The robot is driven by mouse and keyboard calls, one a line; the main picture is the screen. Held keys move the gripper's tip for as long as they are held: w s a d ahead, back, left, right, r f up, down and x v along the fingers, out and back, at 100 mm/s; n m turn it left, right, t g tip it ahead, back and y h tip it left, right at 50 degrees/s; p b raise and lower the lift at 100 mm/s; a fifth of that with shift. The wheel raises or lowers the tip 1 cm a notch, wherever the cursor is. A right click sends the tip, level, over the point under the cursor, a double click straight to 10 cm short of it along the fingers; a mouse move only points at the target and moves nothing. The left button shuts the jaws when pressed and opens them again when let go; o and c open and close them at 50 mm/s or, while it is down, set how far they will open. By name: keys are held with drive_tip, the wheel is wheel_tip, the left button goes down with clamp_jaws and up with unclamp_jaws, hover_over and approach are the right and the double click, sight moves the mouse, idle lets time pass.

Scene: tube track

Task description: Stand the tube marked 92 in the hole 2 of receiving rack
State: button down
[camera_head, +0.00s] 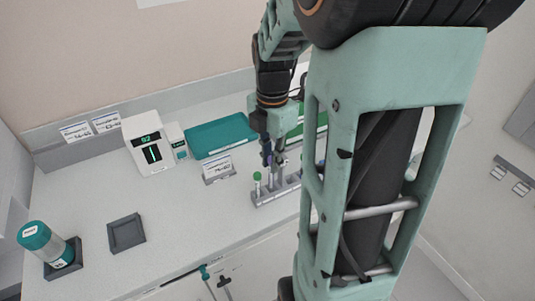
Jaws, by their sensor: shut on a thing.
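A grey rack (270,194) with holes stands on the counter just right of the picture's middle. A tube with a green cap (257,177) stands upright at its left end. My gripper (272,163) points down over the rack, shut on a small tube that is mostly hidden by the fingers. A little purple shows between them. I cannot read a marking on this tube, nor tell whether its lower end is in a hole or above it. My arm hides the rack's right side, and the hole numbers are too small to read.
A white reader (146,143) with a lit "92" display stands at the back left. A teal tray (220,135) and a small label stand (218,169) are left of my gripper. A teal-capped jar (43,243) and a grey square tray (126,233) are front left. The counter between is clear.

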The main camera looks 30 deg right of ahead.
drive_tip(key=shift+f, duration=0.25)
drive_tip(key=shift+f+b, duration=0.35)
drive_tip(key=shift+b, duration=0.05)
drive_tip(key=shift+f, duration=0.15)
drive_tip(key=shift+f+b, duration=0.4)
drive_tip(key=shift+f, duration=0.1)
drive_tip(key=c, duration=1.8)
unclamp_jaws()
drive_tip(key=shift+c, duration=0.2)
